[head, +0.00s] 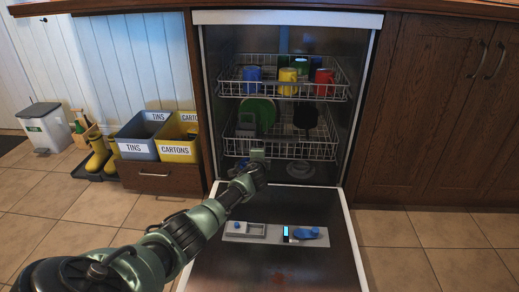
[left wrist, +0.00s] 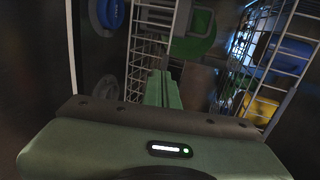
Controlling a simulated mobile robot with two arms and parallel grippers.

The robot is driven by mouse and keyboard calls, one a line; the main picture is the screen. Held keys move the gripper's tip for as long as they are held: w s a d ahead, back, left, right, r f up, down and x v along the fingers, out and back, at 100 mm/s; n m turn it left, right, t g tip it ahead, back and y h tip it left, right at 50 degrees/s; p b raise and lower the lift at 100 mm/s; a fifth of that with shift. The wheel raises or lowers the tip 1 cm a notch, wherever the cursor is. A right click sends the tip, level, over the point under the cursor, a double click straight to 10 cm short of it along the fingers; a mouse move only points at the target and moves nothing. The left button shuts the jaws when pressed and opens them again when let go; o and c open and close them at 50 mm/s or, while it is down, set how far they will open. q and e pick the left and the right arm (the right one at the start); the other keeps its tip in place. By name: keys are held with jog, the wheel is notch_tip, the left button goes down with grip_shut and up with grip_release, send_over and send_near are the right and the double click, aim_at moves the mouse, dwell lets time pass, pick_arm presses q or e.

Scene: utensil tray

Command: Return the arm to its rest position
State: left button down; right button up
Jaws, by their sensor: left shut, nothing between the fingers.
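My left arm reaches from the bottom left of the head view to the open dishwasher. My left gripper (head: 257,153) is at the front of the lower rack (head: 318,150), above the lowered door (head: 290,262). In the left wrist view my left gripper (left wrist: 162,88) has its green fingers together with nothing between them, pointing at the racks. My right arm and gripper are not in view.
The upper rack (head: 335,92) holds a blue mug (head: 252,76), a yellow mug (head: 288,80) and a red mug (head: 324,81). A green plate (head: 262,108) stands in the lower rack. Bins labelled TINS (head: 140,148) and CARTONS (head: 175,150) stand left. Tiled floor is clear right.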

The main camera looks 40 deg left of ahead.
pick_arm(q)
jog(key=shift+s+d+r, duration=0.1)
jog(key=shift+s+d, duration=0.1)
jog(key=shift+s, duration=0.15)
